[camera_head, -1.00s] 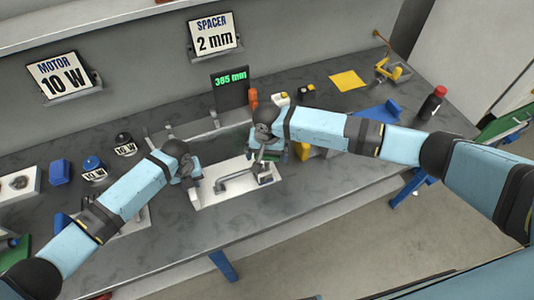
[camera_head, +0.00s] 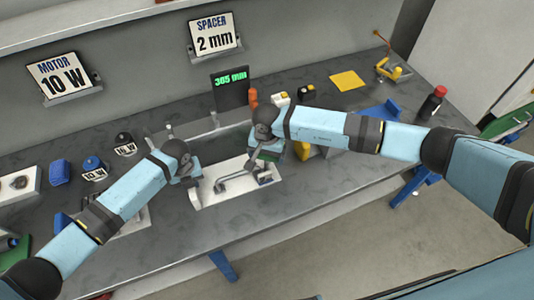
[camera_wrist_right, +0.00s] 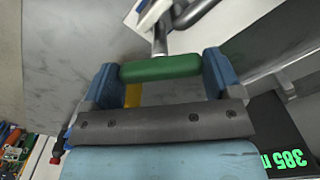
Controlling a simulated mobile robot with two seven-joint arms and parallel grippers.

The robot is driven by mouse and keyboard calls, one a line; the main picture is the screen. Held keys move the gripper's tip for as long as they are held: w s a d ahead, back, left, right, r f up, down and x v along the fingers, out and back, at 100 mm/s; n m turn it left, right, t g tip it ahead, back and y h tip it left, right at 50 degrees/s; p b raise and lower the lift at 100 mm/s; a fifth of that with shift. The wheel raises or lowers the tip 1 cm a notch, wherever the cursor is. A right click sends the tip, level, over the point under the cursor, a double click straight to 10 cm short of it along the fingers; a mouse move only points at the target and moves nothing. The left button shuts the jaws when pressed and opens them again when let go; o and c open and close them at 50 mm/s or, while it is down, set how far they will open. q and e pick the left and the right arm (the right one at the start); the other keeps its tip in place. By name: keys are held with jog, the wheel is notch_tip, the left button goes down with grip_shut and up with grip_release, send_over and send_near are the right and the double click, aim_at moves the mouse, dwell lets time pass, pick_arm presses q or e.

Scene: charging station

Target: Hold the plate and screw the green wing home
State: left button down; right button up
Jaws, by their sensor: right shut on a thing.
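The white plate (camera_head: 215,196) lies on the bench between my two arms, with a grey bent bar fitting (camera_head: 235,181) on it. My left gripper (camera_head: 194,190) is at the plate's left end; its fingers are too small to tell open from shut. My right gripper (camera_head: 262,163) is over the plate's right end. In the right wrist view the green wing (camera_wrist_right: 160,68) lies crosswise between the blue fingertips of my right gripper (camera_wrist_right: 163,70), which is shut on it. A metal stem (camera_wrist_right: 160,38) runs from the wing towards the plate.
A yellow square (camera_head: 347,81), a blue bracket (camera_head: 378,113) and a red-capped bottle (camera_head: 433,103) are to the right. The bench front is clear.

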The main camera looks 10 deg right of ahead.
jog(key=m, duration=1.3)
jog(key=shift+m, duration=0.3)
jog(key=m, duration=1.3)
jog(key=shift+m, duration=0.4)
jog(key=o, duration=0.7)
jog(key=shift+o, duration=0.2)
jog(key=shift+r, duration=0.1)
